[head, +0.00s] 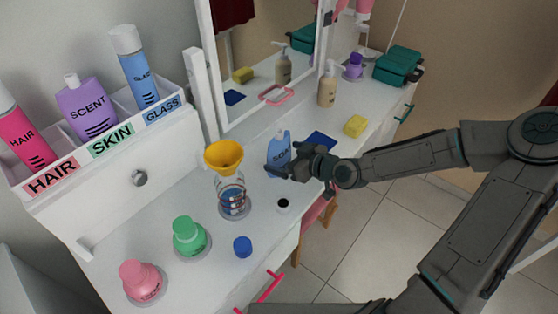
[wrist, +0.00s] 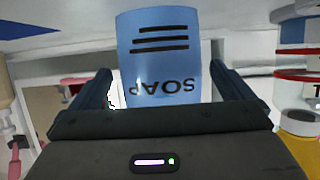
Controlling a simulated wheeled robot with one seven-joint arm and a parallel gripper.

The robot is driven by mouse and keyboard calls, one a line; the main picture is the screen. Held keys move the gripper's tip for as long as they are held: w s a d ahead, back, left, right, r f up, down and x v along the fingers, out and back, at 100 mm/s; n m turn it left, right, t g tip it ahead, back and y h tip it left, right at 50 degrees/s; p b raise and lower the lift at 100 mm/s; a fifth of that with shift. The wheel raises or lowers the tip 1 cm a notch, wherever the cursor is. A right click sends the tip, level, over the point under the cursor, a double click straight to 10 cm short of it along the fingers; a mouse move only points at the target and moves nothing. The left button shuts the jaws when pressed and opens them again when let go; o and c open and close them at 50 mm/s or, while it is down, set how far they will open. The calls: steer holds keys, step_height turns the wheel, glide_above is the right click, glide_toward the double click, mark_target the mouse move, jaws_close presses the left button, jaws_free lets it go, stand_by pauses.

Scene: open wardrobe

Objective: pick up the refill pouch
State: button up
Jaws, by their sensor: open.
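The refill pouch (head: 278,148) is blue, is marked SOAP and stands upright on the white dresser top. It also shows in the wrist view (wrist: 160,50), upside down there, between my two fingers. My gripper (head: 291,163) is open at the pouch, one finger on either side of it, with gaps showing between fingers and pouch. In the wrist view my gripper (wrist: 160,80) spans wider than the pouch. In the head view my gripper covers the pouch's lower right part.
Left of the pouch, a clear bottle (head: 230,190) carries a yellow funnel (head: 223,156). A blue cap (head: 243,246) and a small white-rimmed black piece (head: 283,205) lie in front. A pump bottle (head: 327,88), yellow sponge (head: 355,125) and mirror (head: 265,60) are behind.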

mark_target(275, 143)
steer(key=shift+x, duration=2.6)
steer(key=c, duration=1)
steer(key=shift+c, duration=0.2)
steer(key=shift+r, duration=0.1)
steer(key=shift+r, duration=0.5)
step_height(275, 143, up, 3)
steer(key=shift+f, duration=0.1)
steer(key=w+d+r+p, duration=0.1)
steer(key=w+d+r, duration=0.3)
steer(key=d+r, duration=0.3)
steer(key=d, duration=0.4)
steer(key=shift+p, duration=0.35)
